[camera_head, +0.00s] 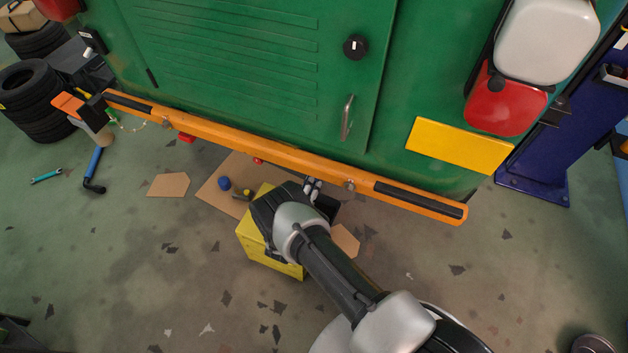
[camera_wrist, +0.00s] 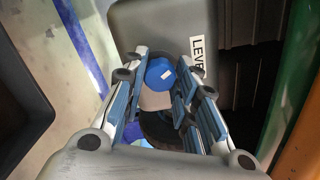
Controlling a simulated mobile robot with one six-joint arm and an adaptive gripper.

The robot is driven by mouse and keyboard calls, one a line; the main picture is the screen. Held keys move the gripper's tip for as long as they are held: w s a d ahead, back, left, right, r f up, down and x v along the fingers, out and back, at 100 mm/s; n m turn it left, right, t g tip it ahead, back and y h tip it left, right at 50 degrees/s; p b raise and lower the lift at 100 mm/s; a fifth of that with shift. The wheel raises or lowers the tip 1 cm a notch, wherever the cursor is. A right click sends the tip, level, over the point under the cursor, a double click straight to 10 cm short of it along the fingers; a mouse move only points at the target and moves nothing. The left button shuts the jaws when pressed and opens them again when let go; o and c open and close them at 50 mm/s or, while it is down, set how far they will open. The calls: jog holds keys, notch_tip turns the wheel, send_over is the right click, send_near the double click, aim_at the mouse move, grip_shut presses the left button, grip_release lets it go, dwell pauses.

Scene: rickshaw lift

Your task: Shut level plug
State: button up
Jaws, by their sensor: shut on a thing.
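My gripper (camera_head: 313,188) reaches under the orange bumper in the head view, partly hidden by my own wrist. In the wrist view its two fingers close around a blue plug (camera_wrist: 160,73) with a white mark on its face. The plug sits against a grey housing (camera_wrist: 150,25) beside a white label (camera_wrist: 197,47) whose visible letters begin "LEV". A tan round part (camera_wrist: 155,99) shows just below the plug between the fingers. The plug's seat is hidden, so I cannot tell how far in it is.
The orange bumper (camera_head: 240,139) of the green vehicle (camera_head: 230,60) hangs close above my gripper. A yellow box (camera_head: 270,257) stands beneath my arm. Cardboard (camera_head: 211,194) with a blue cap (camera_head: 224,183) lies behind it. Tools and tyres (camera_head: 38,100) are at left; the front floor is mostly clear.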

jog(key=m, duration=0.6)
jog(key=shift+r+p, duration=0.1)
jog(key=shift+p, duration=0.25)
dwell(0.4)
jog(key=o, duration=1.1)
jog(key=v, duration=1.2)
